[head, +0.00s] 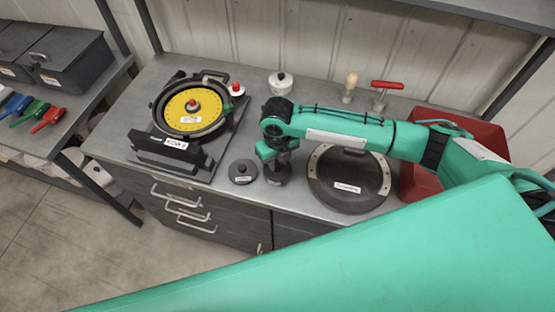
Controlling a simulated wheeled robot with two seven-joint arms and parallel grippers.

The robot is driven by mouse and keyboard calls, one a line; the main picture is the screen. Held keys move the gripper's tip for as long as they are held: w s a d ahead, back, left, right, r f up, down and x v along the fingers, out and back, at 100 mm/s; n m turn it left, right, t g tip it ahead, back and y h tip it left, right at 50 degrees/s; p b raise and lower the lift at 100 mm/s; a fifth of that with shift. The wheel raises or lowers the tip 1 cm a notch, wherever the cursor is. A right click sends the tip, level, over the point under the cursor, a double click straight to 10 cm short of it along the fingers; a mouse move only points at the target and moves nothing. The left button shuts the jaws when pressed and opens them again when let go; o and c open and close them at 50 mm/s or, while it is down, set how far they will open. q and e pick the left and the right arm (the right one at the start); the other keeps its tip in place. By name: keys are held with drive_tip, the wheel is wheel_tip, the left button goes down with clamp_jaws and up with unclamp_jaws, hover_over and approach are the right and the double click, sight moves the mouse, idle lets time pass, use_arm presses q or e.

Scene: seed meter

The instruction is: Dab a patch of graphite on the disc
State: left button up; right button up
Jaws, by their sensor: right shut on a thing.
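The yellow disc (182,122) lies in the black round housing of the seed meter (157,112) at the left of the bench, with a red knob at its centre. My right gripper (277,158) points down over a small dark round pot (277,181) with a label, at the bench's front middle. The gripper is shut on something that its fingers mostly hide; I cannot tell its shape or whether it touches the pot. A dark round lid (243,172) with a knob lies just left of the pot. My left gripper is not in view.
A large dark round lid or plate (348,200) lies right of the gripper, under my arm. A white pot (280,83), a pale-handled tool (349,85) and a red T-handle (387,85) stand behind. A red bin (418,185) is at right.

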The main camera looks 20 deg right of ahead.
idle(0.4)
wheel_tip(320, 180, up, 7)
drive_tip(key=p, duration=0.7)
idle(0.7)
